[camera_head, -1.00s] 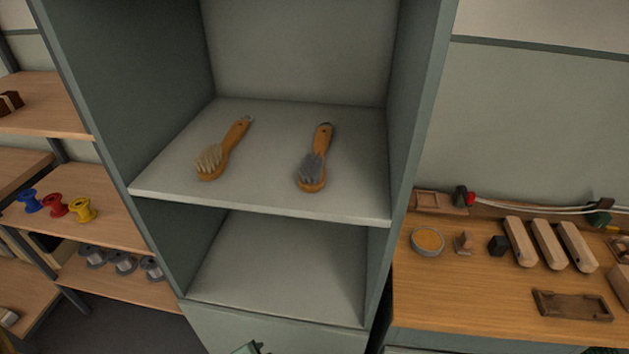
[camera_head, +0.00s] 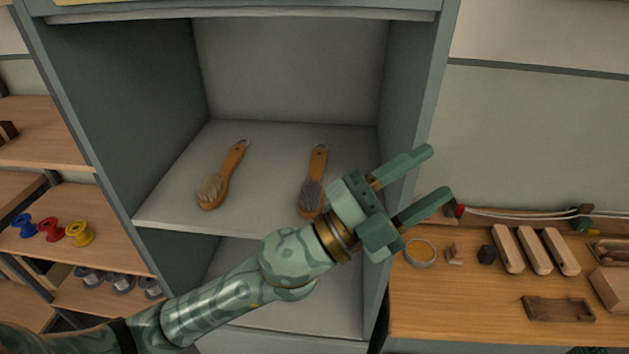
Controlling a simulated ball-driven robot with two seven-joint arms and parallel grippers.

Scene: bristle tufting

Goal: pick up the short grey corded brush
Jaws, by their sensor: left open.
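The grey-bristled brush (camera_head: 311,192) with a wooden handle lies on the cabinet's upper shelf (camera_head: 268,186), right of the middle, handle toward the back. A cord at its handle end is too small to make out clearly. A second brush (camera_head: 213,188) with pale bristles lies to its left on the same shelf. My left gripper (camera_head: 440,172) is open and empty, in front of the cabinet's right side wall, its fingers pointing right and up. It is to the right of the grey brush, and its wrist is close to the brush's bristle end in the picture. My right gripper is not in view.
The cabinet's side walls (camera_head: 129,110) bound the shelf left and right. A workbench (camera_head: 455,300) on the right holds a bowl (camera_head: 420,253), wooden blocks (camera_head: 534,250) and a small tray (camera_head: 557,309). Shelves with coloured spools (camera_head: 80,233) stand at left. The shelf between the brushes is bare.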

